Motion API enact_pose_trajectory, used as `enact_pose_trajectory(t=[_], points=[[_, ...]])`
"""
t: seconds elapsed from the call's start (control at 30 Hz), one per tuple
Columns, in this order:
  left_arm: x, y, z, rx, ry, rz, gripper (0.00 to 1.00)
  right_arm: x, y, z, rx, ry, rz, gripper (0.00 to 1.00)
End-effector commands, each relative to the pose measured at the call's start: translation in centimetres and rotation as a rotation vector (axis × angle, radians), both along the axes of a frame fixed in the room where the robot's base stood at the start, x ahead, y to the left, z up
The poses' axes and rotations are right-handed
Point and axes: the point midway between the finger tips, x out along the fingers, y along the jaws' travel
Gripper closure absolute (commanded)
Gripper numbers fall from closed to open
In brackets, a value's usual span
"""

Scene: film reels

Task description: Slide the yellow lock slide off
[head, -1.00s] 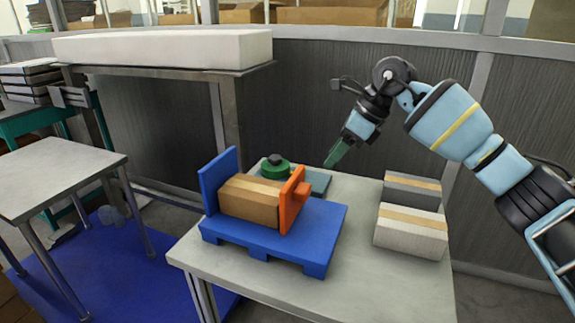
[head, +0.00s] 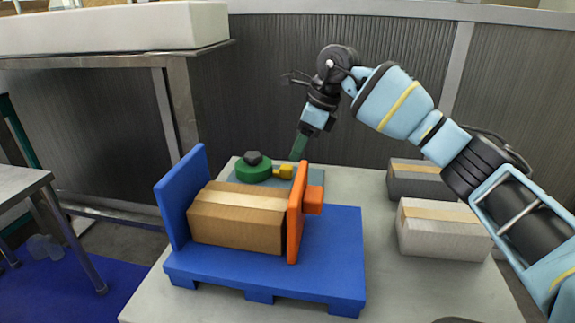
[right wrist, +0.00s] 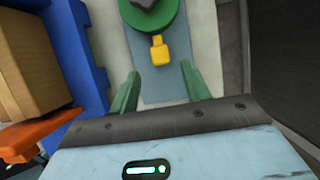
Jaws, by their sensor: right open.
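The yellow lock slide (head: 284,171) sticks out to the right of a round green reel (head: 254,172) with a dark knob (head: 253,158) on top. They sit on a grey-blue plate (head: 233,179) at the back of the table. In the right wrist view the yellow lock slide (right wrist: 159,50) points from the green reel (right wrist: 150,22) towards my gripper. My right gripper (head: 297,157) points down just behind and right of the slide. Its green fingers (right wrist: 166,92) are apart, with nothing between them. The slide lies ahead of the fingertips. My left gripper is out of view.
A blue pallet (head: 340,250) carries a brown carton (head: 238,222) between a blue wall (head: 180,196) and an orange plate (head: 296,215), close in front of the reel. A grey box (head: 413,181) and a white box (head: 440,230) stand at the right. The table (head: 385,285) is bare between pallet and boxes.

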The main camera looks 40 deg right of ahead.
Motion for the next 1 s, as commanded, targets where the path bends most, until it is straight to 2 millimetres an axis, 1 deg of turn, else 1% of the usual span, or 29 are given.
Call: enact_pose_trajectory(t=[0.03, 0.1, 0.2, 0.33, 0.5, 0.77, 0.87, 1.0], points=[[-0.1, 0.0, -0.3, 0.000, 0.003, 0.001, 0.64, 0.2, 0.2, -1.0, 0.000, 0.005, 0.001, 0.53], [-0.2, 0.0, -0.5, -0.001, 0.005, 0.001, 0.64, 0.6, 0.5, -2.0, 0.000, 0.003, 0.001, 0.53], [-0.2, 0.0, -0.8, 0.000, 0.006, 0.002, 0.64, 1.0, 0.9, -3.4, 0.000, 0.004, 0.001, 0.53], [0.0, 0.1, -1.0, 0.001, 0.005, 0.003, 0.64, 1.4, 1.3, -4.7, 0.001, 0.003, 0.001, 0.53], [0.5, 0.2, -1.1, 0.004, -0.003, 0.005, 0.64, 1.7, 1.5, -5.5, 0.001, 0.002, 0.001, 0.53], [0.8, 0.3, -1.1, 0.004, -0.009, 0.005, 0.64, 1.7, 1.5, -5.6, 0.001, 0.001, 0.000, 0.53], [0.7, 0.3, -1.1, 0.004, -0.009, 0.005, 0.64, 1.7, 1.5, -5.6, 0.001, 0.001, 0.000, 0.65], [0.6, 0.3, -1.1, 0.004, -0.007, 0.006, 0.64, 1.7, 1.5, -5.6, 0.001, 0.001, 0.000, 0.83]])
